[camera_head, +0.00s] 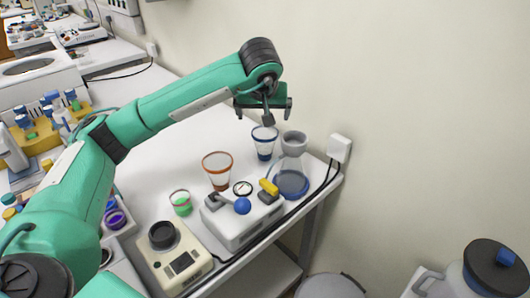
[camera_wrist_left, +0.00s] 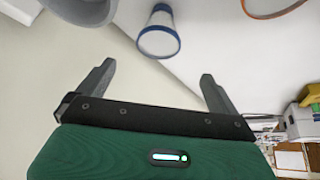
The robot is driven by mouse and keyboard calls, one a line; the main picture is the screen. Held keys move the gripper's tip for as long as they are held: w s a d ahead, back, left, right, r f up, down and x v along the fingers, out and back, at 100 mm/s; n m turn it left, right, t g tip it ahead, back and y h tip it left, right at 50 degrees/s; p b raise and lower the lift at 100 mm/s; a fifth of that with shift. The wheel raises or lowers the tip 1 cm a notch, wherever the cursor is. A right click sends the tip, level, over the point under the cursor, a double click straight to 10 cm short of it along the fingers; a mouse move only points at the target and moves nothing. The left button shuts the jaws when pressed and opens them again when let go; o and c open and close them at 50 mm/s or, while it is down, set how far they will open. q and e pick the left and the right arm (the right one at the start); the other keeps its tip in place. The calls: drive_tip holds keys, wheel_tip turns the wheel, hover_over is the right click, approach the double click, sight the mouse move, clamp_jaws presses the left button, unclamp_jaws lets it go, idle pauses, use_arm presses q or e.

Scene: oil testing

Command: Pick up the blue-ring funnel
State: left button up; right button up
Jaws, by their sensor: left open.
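The blue-ring funnel (camera_head: 264,145) is a clear cup-like piece with a blue rim, standing at the back of the white bench beside a flask. It also shows in the left wrist view (camera_wrist_left: 158,32), beyond the fingertips and roughly between their lines. My left gripper (camera_head: 266,115) is above the funnel in the head view, apart from it. Its two fingers are spread and nothing is between them in the left wrist view (camera_wrist_left: 155,75). My right gripper is in neither view.
A flask with blue liquid (camera_head: 291,182) and a grey top stands just right of the funnel. An orange-ring funnel (camera_head: 217,168) stands front left. A white device (camera_head: 243,222) and a beige scale (camera_head: 176,260) are nearer. A wall socket (camera_head: 340,148) is at the right.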

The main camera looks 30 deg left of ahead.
sight(265, 133)
use_arm(q)
drive_tip(key=x, duration=0.8)
drive_tip(key=shift+p+x, duration=0.3)
drive_tip(key=shift+x, duration=0.55)
drive_tip(key=x, duration=0.4)
drive_tip(key=shift+w+f+p, duration=0.15)
drive_tip(key=shift+f+p, duration=0.1)
drive_tip(key=shift+p, duration=0.05)
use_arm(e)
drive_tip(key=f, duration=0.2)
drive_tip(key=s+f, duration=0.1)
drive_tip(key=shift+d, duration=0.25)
use_arm(q)
drive_tip(key=shift+d, duration=0.1)
drive_tip(key=c, duration=1.1)
